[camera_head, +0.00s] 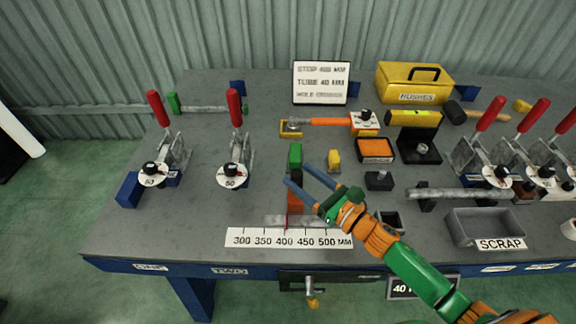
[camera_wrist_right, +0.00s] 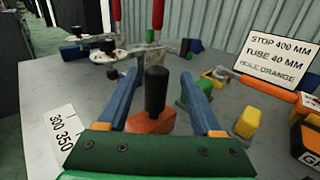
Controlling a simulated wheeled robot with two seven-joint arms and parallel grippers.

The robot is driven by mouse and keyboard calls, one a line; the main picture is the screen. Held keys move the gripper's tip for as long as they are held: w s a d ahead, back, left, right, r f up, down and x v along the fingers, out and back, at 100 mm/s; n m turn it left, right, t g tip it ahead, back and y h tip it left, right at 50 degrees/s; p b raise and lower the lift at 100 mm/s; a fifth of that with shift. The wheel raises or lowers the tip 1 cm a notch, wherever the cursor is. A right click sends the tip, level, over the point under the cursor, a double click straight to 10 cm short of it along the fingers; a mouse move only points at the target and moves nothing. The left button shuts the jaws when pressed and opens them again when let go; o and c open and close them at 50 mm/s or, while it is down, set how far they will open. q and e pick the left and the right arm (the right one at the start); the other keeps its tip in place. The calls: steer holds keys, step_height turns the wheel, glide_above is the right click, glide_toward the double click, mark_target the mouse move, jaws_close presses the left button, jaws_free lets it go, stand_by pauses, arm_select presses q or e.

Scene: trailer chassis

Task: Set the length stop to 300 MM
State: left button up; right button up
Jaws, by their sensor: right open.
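The length stop (camera_head: 295,198) is an orange-red block with an upright black knob, behind the scale plate (camera_head: 289,238) marked 300 to 500 MM. It stands roughly above the 400 mark; the exact reading cannot be told. My right gripper (camera_head: 298,174) is open, its blue fingers reaching in from the right at the knob. In the right wrist view the stop's black knob (camera_wrist_right: 156,92) shows between the open fingers (camera_wrist_right: 158,77), with a gap on each side. Part of the stop is hidden by a finger in the head view. My left gripper is not in view.
A sign (camera_head: 320,82) reads STOP 400 MM, TUBE 40 MM. A green block (camera_head: 295,154) and a yellow block (camera_head: 334,160) stand behind the stop. Red-handled clamps (camera_head: 233,160) stand to the left. A scrap tray (camera_head: 484,224) is at the right. The table's left front is clear.

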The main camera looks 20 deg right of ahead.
mark_target(292, 172)
steer(key=x, duration=0.4)
steer(key=shift+a+r, duration=0.3)
steer(key=shift+a, duration=0.05)
steer(key=shift+w+f, duration=0.15)
steer(key=shift+w, duration=0.1)
jaws_close()
stand_by(0.9)
